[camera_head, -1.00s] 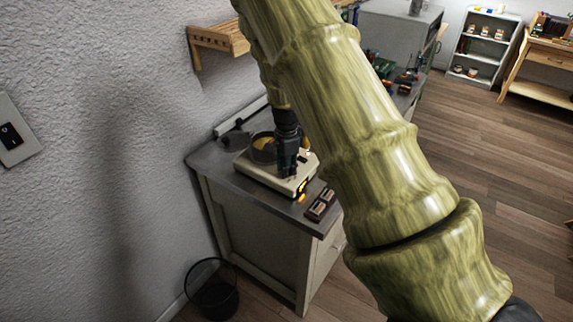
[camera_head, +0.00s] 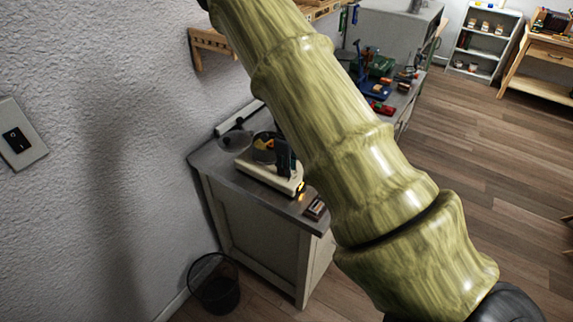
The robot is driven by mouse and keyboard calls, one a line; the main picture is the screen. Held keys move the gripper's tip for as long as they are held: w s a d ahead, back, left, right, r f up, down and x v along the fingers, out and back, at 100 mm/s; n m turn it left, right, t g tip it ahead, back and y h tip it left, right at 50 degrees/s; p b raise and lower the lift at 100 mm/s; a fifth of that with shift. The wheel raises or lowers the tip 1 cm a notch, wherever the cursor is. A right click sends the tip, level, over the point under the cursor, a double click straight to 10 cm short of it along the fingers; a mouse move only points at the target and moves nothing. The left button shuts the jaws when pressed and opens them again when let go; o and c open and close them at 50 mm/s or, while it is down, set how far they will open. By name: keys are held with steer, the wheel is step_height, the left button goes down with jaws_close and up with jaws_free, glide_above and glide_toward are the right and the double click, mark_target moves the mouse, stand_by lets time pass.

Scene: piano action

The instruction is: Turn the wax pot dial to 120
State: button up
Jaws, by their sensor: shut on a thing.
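The wax pot (camera_head: 258,174) has a cream base and a round pan with amber wax (camera_head: 264,143). It sits on the grey top of the cabinet near the wall. My gripper (camera_head: 291,172) is a small dark shape at the right front of the pot, partly hidden behind my arm. Its fingers are low at the base and shut on what appears to be the dial. The dial itself and its markings are hidden. A small orange glow (camera_head: 300,195) shows at the base's front corner.
A small dark block with light squares (camera_head: 315,209) lies by the cabinet top's front edge. A wire bin (camera_head: 215,284) stands on the floor. A wooden wall shelf (camera_head: 215,42) is above. Several tools (camera_head: 375,80) lie farther back on the bench.

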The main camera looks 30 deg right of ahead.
steer(key=shift+w+d+r+m, duration=0.1)
steer(key=shift+m, duration=0.5)
steer(key=o, duration=1.1)
steer(key=shift+c, duration=0.2)
step_height(320, 180, up, 12)
stand_by(0.4)
